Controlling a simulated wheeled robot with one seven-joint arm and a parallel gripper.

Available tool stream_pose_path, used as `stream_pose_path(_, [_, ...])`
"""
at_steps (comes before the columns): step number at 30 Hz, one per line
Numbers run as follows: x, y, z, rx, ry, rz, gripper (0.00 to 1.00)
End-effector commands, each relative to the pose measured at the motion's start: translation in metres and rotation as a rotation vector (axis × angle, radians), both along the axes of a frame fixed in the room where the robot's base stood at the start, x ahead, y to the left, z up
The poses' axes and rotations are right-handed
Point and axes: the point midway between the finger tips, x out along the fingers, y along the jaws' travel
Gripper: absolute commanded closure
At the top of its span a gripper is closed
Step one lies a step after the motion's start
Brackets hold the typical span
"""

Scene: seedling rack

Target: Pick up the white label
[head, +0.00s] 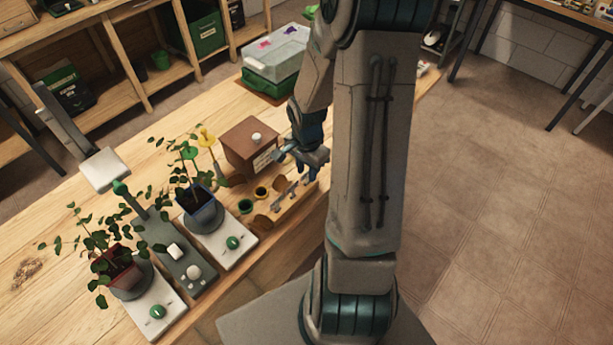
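Small pale pieces (287,192) lie on a wooden holder on the bench, just in front of the box; I cannot tell whether one is a white label. My gripper (298,165) is over the bench, right of the brown box and above the holder. Its fingers are small and partly hidden by my arm, so I cannot tell whether it is open or holds anything.
Two potted plants, one in a blue pot (203,213) and one in a red pot (122,274), stand on devices with green knobs. A grey panel (172,250) lies between them. A clear bin (277,54) stands at the back. The floor to the right is clear.

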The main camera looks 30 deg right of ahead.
Motion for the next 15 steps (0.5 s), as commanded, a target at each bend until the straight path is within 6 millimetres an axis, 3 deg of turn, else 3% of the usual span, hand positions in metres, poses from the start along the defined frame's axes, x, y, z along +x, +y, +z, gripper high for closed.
stream_pose_path(9, [0.004, -0.003, -0.034, 0.000, 0.002, 0.002, 0.72])
stream_pose_path(15, [0.004, -0.003, -0.039, 0.000, 0.000, -0.001, 0.72])
